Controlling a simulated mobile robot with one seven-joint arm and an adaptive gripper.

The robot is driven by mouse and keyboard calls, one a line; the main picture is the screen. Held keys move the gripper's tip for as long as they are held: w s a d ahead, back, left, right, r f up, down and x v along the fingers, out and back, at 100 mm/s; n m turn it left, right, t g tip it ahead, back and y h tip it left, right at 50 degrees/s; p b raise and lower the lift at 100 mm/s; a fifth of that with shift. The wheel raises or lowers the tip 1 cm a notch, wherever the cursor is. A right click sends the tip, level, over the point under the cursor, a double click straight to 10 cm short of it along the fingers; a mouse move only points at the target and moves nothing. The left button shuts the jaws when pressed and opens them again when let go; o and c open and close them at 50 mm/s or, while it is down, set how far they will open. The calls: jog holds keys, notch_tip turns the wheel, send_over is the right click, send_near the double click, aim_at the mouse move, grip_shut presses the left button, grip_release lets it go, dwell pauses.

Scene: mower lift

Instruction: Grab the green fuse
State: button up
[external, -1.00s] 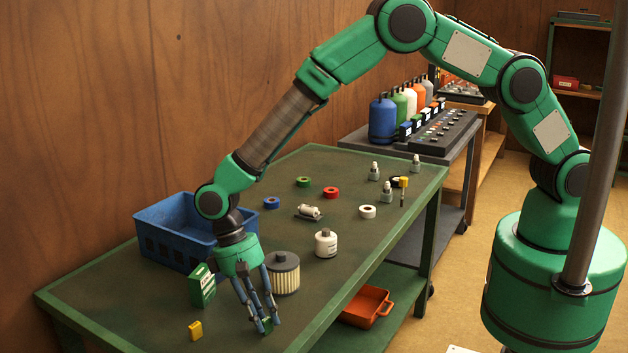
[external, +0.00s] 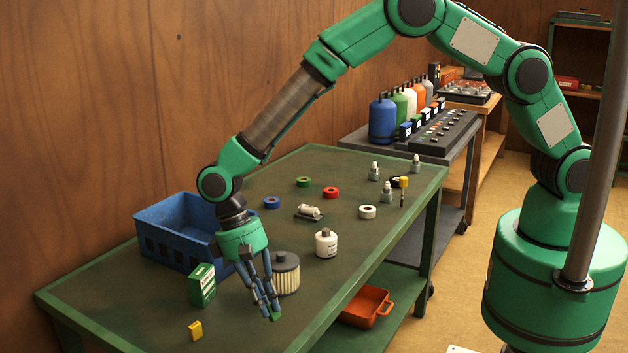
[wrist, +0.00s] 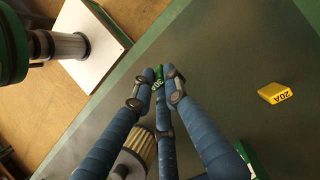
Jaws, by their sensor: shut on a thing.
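The green fuse (wrist: 158,77) is between the fingertips of my gripper (wrist: 158,88) in the wrist view, with part of a white marking showing. In the external view my gripper (external: 270,307) is shut on it above the front part of the green table, and the fuse (external: 275,317) shows only as a small bit at the fingertips. The fingers hide most of it. The gap between the fuse and the table top looks small, and I cannot tell its size.
A yellow fuse (external: 195,330) marked 20A lies apart on the table; it also shows in the wrist view (wrist: 275,93). A green box (external: 202,286) and a pleated filter (external: 286,273) stand close to my gripper. A blue crate (external: 165,247) is behind.

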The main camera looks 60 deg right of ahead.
jog(key=s+d+r+p, duration=0.1)
jog(key=s+d, duration=0.8)
jog(key=s, duration=0.2)
jog(key=shift+s+d+p, duration=0.3)
jog(key=shift+s, duration=0.1)
jog(key=shift+r, duration=0.15)
